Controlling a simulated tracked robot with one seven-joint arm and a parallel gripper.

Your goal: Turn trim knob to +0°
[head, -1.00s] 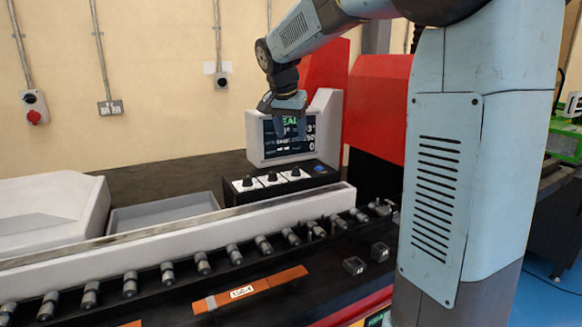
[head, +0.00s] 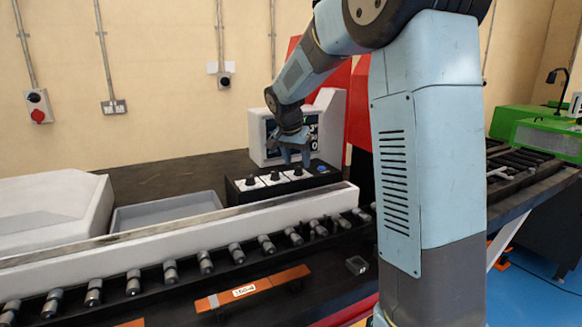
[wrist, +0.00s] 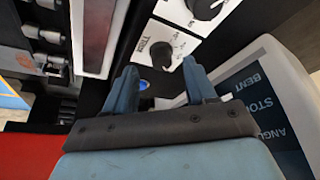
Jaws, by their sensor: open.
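The trim knob (wrist: 165,55) is a dark knob on a white plate marked TRIM in the wrist view. In the head view it is the rightmost of three black knobs (head: 297,172) on the black control box (head: 235,194). My gripper (wrist: 158,76) is open, and in the wrist view its two blue-grey fingers point toward the trim knob, which shows between and beyond their tips. In the head view my gripper (head: 295,160) hangs just above that knob. I cannot tell whether the fingers touch it. The knob's angle is too small to read.
A blue button (wrist: 143,84) sits beside the trim plate. The display (wrist: 255,95) stands close behind the box, partly hidden by my gripper in the head view. A long pale rail (head: 180,228) and a row of rollers (head: 204,261) lie in front. A grey tray (head: 165,213) is at left.

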